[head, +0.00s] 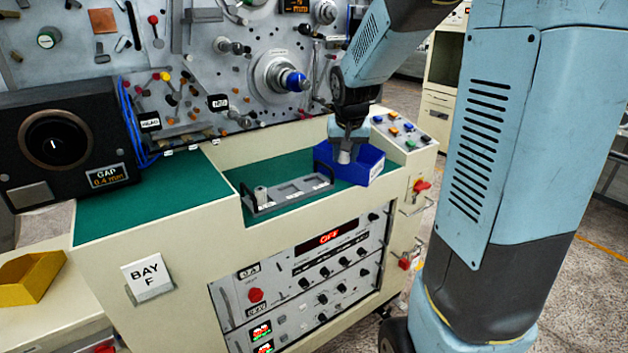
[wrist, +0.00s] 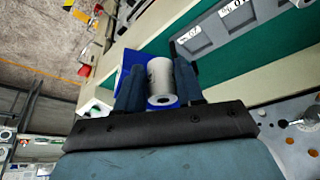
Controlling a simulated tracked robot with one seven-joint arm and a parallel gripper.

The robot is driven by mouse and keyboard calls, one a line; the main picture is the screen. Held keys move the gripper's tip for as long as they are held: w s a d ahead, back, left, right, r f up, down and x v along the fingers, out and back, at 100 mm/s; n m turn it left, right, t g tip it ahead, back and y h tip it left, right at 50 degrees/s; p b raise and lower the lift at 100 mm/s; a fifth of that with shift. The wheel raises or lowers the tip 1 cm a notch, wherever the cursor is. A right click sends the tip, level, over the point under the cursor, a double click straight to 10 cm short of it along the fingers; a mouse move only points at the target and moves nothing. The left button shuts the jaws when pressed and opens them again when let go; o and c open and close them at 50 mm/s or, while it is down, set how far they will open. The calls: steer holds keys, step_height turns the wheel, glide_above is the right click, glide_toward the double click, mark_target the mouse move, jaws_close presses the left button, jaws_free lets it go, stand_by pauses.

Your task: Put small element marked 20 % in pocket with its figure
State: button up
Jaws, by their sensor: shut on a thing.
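My gripper (head: 345,150) is shut on a small pale grey cylindrical element (wrist: 161,80), which sits between the two fingers in the wrist view. Its end with a dark central hole faces the wrist camera; I cannot read a figure on it. In the head view the gripper points down at the blue bin (head: 364,169), and the held element is just below the fingers, at the bin's left part. The grey pocket tray (head: 290,207) lies left of the bin on the green surface. It also shows in the wrist view (wrist: 215,38), with white labels.
Another small grey cylinder (head: 261,195) stands at the tray's left end. A button panel (head: 402,132) is right of the bin. A panel with spindles and knobs rises behind, and a black gap gauge box (head: 65,145) stands at left. Green surface (head: 150,198) at left is clear.

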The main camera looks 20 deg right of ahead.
glide_toward(314, 185)
step_height(314, 185, up, 3)
steer(key=s+d, duration=0.1)
steer(key=d, duration=0.2)
steer(key=f, duration=0.1)
steer(key=w+a+f, duration=0.1)
steer(key=w+f, duration=0.1)
steer(key=shift+w+a+f, duration=0.2)
steer(key=shift+w+f, duration=0.05)
steer(key=shift+f, duration=0.15)
steer(key=shift+w+a+f, duration=0.25)
steer(key=shift+w+f, duration=0.3)
steer(key=shift+f, duration=0.15)
steer(key=shift+w+a+f, duration=0.1)
steer(key=shift+w+f, duration=0.1)
steer(key=shift+f, duration=1.6)
steer(key=shift+s, duration=0.1)
steer(key=shift+f, duration=0.2)
